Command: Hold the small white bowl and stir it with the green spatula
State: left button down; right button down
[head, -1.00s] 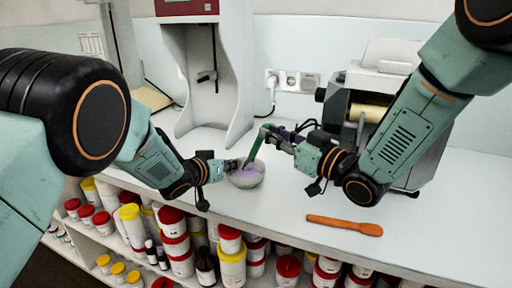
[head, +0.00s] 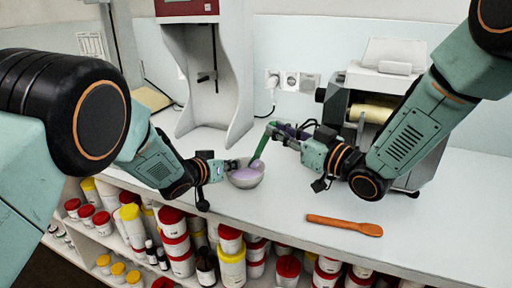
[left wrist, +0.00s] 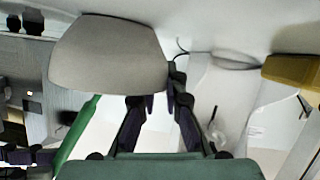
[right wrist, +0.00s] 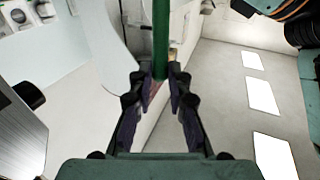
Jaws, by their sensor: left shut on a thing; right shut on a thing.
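The small white bowl (head: 247,180) stands at the front of the white counter with lilac contents inside. My left gripper (head: 231,164) is shut on its left rim; the bowl's outside fills the upper left of the left wrist view (left wrist: 108,52). My right gripper (head: 280,134) is shut on the green spatula (head: 262,146), above and right of the bowl. The spatula slants down left, its lower end in the bowl at the lilac contents. It also shows between the fingers in the right wrist view (right wrist: 160,40).
An orange spatula (head: 345,225) lies on the counter (head: 300,190) near the front edge. A grey roller machine (head: 385,100) stands right behind my right arm, and a white stand (head: 215,80) behind the bowl. Shelves below hold several jars (head: 232,265).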

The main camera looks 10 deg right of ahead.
pick_arm(q)
jog(key=shift+f, duration=0.15)
pick_arm(e)
jog(key=shift+w+d, duration=0.35)
jog(key=shift+d, duration=0.1)
jog(key=shift+s+a, duration=0.15)
dwell(0.4)
jog(key=shift+s+a, duration=0.2)
jog(key=shift+a, duration=0.1)
jog(key=shift+r, duration=2.55)
pick_arm(q)
jog(key=c, duration=1.4)
grip_release()
pick_arm(e)
jog(key=shift+w, duration=0.1)
pick_arm(q)
jog(key=shift+o, duration=0.2)
